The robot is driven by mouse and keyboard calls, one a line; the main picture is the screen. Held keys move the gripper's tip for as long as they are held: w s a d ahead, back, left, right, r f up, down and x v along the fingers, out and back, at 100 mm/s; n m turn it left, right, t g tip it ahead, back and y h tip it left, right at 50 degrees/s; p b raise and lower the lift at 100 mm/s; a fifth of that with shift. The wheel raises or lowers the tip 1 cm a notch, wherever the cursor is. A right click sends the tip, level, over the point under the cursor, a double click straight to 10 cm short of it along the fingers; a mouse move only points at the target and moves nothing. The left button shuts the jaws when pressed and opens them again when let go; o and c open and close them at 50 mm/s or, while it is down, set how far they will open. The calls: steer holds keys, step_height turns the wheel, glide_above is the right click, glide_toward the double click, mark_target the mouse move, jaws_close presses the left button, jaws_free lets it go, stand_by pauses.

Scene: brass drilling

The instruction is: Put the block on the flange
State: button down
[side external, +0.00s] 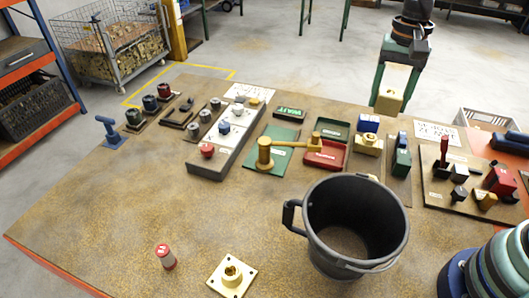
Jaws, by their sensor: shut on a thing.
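My gripper (393,92) is at the upper right, pointing down with two green fingers. It is shut on a yellow brass-coloured block (388,101), which sits low between the fingertips. The block shows near the table's far edge; its exact height is hard to tell. The flange (231,277) is a pale brass square plate with a raised round hub, lying on the table at the bottom centre. The gripper and block are far from it, up and to the right in the picture.
A large dark bucket (318,225) stands between the block and the flange. A red cylinder (165,256) is left of the flange. A brass post with a horizontal arm (290,146), trays and fixtures fill the table's back. The front left table is clear.

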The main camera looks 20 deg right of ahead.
steer(key=shift+w+a+r, duration=0.1)
steer(key=shift+r, duration=0.35)
steer(key=w+a+r+n, duration=0.2)
steer(key=a+n, duration=0.2)
steer(key=a, duration=0.5)
steer(key=r+n, duration=0.2)
steer(key=n, duration=1.2)
glide_above(230, 270)
step_height(230, 270, down, 20)
steer(key=shift+r, duration=0.2)
steer(key=shift+f, duration=0.15)
steer(key=shift+c, duration=0.6)
jaws_free()
